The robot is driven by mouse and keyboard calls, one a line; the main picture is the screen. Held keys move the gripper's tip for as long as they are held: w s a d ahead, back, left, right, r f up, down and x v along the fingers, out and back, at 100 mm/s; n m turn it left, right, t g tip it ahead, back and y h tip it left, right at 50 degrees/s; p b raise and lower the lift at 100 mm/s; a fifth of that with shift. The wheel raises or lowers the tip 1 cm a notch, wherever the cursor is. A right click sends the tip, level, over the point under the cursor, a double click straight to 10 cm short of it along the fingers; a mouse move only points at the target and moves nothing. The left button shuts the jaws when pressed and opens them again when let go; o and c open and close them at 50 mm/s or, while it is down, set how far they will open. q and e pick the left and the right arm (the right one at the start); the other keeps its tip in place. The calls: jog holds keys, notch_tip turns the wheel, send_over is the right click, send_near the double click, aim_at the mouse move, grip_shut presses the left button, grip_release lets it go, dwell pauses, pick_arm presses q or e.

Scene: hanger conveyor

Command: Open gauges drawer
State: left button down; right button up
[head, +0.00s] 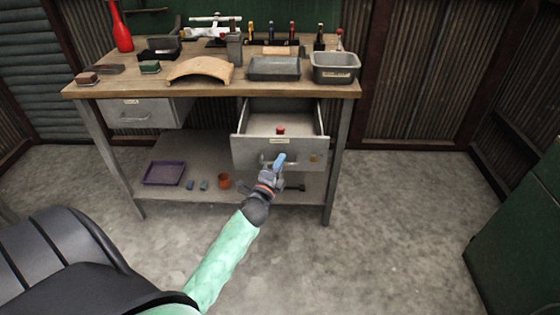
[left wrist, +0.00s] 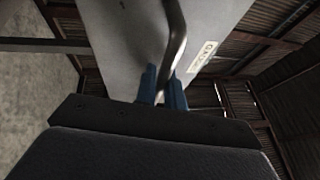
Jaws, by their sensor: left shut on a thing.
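The right-hand drawer (head: 252,151) of the workbench is pulled out, and a small red object (head: 280,130) lies inside it. Its front carries a small label, which shows only in part in the left wrist view (left wrist: 203,55). My left gripper (head: 279,161) is at the front of this drawer. In the left wrist view its blue fingers (left wrist: 162,88) are closed around the dark bar handle (left wrist: 177,35). The left drawer (head: 150,113) of the bench is closed or nearly so. My right gripper is not in view.
The wooden benchtop (head: 215,88) holds a red bottle (head: 121,28), grey bins (head: 335,68) and a curved wooden piece (head: 200,70). A green cabinet (head: 520,230) stands at right.

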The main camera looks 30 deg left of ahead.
pick_arm(q)
jog(key=c, duration=1.5)
grip_release()
